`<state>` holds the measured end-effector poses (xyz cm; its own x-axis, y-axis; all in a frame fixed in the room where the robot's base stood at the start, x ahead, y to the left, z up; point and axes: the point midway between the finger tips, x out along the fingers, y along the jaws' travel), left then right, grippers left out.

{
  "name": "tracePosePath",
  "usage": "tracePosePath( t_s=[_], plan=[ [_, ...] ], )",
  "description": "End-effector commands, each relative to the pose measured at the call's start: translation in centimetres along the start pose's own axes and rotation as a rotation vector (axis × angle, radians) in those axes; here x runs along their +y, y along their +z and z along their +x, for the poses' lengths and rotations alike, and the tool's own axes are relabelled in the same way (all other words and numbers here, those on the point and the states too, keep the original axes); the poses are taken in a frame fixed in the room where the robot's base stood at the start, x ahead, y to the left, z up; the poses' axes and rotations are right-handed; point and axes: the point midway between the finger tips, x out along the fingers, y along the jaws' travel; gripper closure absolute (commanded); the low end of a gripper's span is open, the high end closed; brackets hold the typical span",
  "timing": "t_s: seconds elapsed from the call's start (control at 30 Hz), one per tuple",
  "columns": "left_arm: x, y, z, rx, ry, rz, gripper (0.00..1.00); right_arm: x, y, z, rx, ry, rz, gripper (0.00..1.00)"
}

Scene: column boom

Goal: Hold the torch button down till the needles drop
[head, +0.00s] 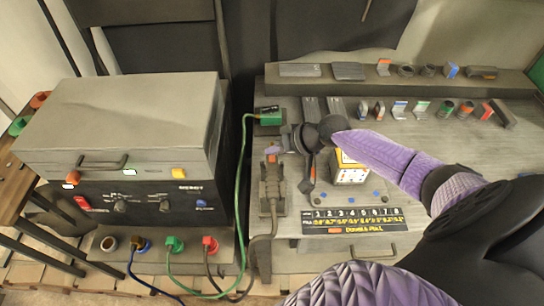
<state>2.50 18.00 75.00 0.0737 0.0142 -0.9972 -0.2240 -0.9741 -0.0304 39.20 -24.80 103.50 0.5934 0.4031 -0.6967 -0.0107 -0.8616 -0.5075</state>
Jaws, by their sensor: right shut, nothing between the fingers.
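My right gripper (304,138) reaches in from the right on a purple forearm and is shut and empty. Its dark tip is over the bench, just right of a grey handle-like piece with an orange top (271,185), from which a cable runs down; this looks like the torch. A slim dark piece with an orange edge (308,170) stands right under the gripper. I cannot tell whether the gripper touches either, nor make out the button clearly. The grey-lidded power unit (128,125) stands at the left; no meter needles are readable on it. My left gripper is out of view.
A white and yellow box (350,170) stands beside my wrist. A black numbered strip (352,220) lies on the bench's front edge. Several small coloured samples (422,108) line the back. A green cable (240,190) runs between the unit and the bench.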

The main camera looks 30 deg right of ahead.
Motion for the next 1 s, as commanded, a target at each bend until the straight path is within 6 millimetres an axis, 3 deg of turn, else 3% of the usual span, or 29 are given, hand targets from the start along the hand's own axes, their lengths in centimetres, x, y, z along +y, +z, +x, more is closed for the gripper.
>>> tracePosePath(
  t_s=[0.4,1.0],
  plan=[
    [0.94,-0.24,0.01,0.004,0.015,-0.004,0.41,0.01,0.0,0.0,0.0,0.0,0.0,1.0],
    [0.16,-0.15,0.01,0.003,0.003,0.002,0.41,0.01,0.0,0.0,0.0,0.0,0.0,1.0]
  ],
)
